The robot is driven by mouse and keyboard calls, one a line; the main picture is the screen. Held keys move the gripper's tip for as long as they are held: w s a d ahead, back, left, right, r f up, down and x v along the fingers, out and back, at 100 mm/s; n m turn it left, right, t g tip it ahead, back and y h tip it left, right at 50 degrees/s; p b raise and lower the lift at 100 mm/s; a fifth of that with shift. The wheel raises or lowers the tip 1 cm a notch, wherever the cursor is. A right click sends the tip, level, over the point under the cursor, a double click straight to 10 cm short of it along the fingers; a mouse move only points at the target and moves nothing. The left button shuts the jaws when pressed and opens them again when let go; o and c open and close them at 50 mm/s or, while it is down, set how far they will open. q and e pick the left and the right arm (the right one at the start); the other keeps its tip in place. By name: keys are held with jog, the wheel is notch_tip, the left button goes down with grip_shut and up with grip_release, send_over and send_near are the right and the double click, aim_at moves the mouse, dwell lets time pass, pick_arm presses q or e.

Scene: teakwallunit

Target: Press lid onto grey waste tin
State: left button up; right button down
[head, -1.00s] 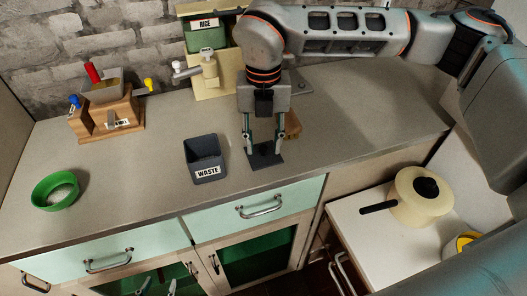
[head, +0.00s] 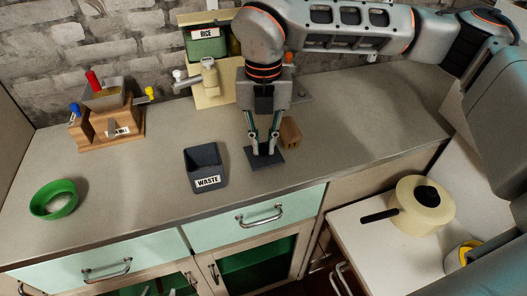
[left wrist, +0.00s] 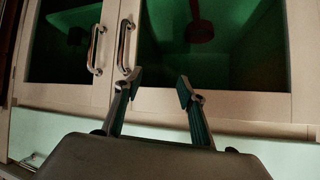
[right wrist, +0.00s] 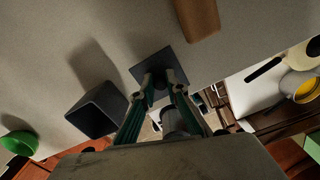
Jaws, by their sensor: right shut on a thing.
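The grey waste tin (head: 206,168), labelled WASTE, stands upright and open on the counter. It also shows in the right wrist view (right wrist: 97,110). The dark grey square lid (head: 265,162) lies flat just right of the tin, apart from it, at counter level. In the right wrist view the lid (right wrist: 150,64) is under my fingertips. My right gripper (head: 264,150) points down and is shut on the lid's middle; its fingers hide the part they grip. My left gripper (left wrist: 158,82) is open and empty in front of the cabinet doors, low down.
A brown wooden block (head: 290,131) stands just behind the lid. A green bowl (head: 54,199) and wooden grinder (head: 108,125) are left. A cream pan (head: 420,204) sits lower right.

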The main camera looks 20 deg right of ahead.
aim_at(260, 146)
jog(key=r, duration=0.7)
jog(key=shift+a, duration=0.4)
jog(key=a+r+p, duration=0.3)
jog(key=a+r, duration=0.2)
jog(key=a, duration=0.7)
notch_tip(260, 146, down, 7)
jog(key=b, duration=0.4)
jog(key=shift+s+a, duration=0.2)
jog(key=shift+a, duration=0.1)
jog(key=shift+f, duration=0.15)
dwell(0.7)
jog(key=c, duration=1.9)
grip_release()
jog(key=shift+o, duration=0.3)
